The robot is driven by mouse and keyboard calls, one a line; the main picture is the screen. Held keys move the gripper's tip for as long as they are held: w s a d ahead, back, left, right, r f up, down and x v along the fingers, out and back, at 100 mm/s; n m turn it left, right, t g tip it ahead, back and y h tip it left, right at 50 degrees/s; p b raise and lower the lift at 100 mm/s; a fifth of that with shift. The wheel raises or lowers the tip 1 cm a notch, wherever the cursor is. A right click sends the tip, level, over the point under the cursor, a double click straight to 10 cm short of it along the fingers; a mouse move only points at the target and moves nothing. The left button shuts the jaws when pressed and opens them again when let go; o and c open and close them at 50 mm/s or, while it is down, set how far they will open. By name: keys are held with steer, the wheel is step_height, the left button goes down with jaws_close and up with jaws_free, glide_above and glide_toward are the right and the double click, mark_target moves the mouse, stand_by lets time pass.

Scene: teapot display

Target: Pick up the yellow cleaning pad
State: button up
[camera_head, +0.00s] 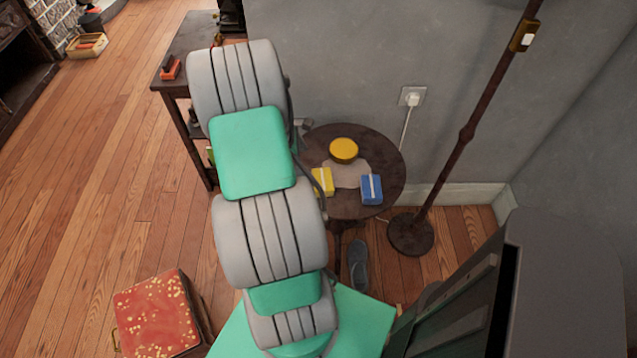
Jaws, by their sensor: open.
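A small yellow block with a pale band, which looks like the yellow cleaning pad (323,181), lies on the left front part of a small round dark table (390,150). My arm passes close to its left side in the picture and may cover part of its edge. A blue block with a similar pale band (371,189) lies to its right, near the table's front edge. A round yellow object (343,150) sits behind them. My gripper is not visible; my arm's large grey and green links fill the middle of the view.
A floor lamp (465,135) stands right of the round table, with a wall socket (412,96) and cord behind. A dark side table (188,50) stands at back left. A red patterned stool (158,315) is at front left. A grey shoe (358,265) lies below the table.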

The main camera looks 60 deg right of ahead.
mark_target(321, 179)
steer(key=shift+n+g, duration=0.3)
steer(key=s+f, duration=0.1)
steer(key=s+d, duration=0.1)
steer(key=s+f, duration=0.1)
steer(key=shift+d+f, duration=0.25)
steer(key=shift+f, duration=0.05)
steer(key=x, duration=0.6)
steer(key=shift+w+f, duration=0.15)
steer(key=shift+f, duration=0.3)
steer(key=c, duration=1.2)
steer(key=shift+o, duration=0.2)
steer(key=shift+r, duration=0.15)
step_height(321, 179, up, 3)
steer(key=shift+w, duration=0.1)
steer(key=w+a+r, duration=0.6)
steer(key=a+r, duration=0.4)
steer(key=a, duration=0.2)
steer(key=shift+a, duration=0.35)
steer(key=shift+w+f, duration=0.1)
